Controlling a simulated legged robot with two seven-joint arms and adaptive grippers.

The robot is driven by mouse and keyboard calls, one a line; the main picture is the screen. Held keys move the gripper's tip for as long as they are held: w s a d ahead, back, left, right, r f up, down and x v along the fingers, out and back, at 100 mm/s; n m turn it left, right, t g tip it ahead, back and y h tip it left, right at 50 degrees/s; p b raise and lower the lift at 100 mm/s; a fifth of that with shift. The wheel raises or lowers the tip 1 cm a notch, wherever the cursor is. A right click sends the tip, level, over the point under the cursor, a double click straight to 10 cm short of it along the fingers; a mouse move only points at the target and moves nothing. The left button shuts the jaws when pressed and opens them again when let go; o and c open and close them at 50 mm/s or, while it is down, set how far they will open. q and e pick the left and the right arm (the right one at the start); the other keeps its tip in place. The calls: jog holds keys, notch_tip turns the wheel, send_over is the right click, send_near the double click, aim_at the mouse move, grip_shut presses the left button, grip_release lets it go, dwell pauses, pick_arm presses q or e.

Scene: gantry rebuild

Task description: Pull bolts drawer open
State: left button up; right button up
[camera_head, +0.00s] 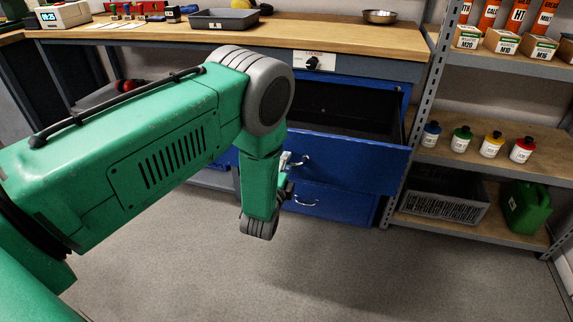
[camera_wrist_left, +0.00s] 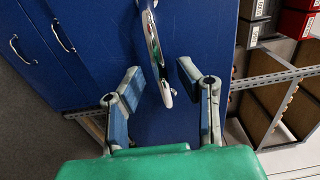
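A blue drawer (camera_head: 362,163) in the cabinet under the workbench stands pulled out, with its dark empty-looking inside (camera_head: 345,108) showing. I see no readable label on its front. Its silver handle (camera_head: 297,161) is at the left part of the front. My left gripper (camera_head: 287,178) is at this handle, partly hidden by my green wrist. In the left wrist view, the handle (camera_wrist_left: 154,45) reaches between the two fingers of my left gripper (camera_wrist_left: 163,76). The fingers are apart, with gaps between them and the handle. My right gripper is out of view.
A closed blue drawer (camera_head: 335,202) with its own handle is below. A metal shelf rack (camera_head: 411,125) with bottles, boxes and a grey crate (camera_head: 441,205) stands close on the right. The workbench top (camera_head: 290,35) is above. The floor (camera_head: 330,270) in front is clear.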

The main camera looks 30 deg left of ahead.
pick_arm(q)
jog(key=v, duration=1.2)
jog(key=shift+d+f, duration=0.1)
jog(key=s+d+f+n+g+h+p, duration=0.1)
jog(key=s+n+g, duration=0.4)
jog(key=s, duration=0.5)
jog(key=s+f+n+g+h+p, duration=0.1)
jog(key=s+f+n+g, duration=0.3)
jog(key=s, duration=0.5)
jog(key=s+d+f+n+g+h+p, duration=0.1)
jog(key=s+f+n+g+h+p, duration=0.1)
jog(key=s+n+g, duration=0.3)
jog(key=s+f+g, duration=0.1)
jog(key=s+g, duration=0.2)
jog(key=s, duration=0.2)
jog(key=shift+s+d+n, duration=0.3)
jog(key=shift+d+n, duration=0.05)
jog(key=shift+n, duration=0.05)
jog(key=shift+w, duration=0.1)
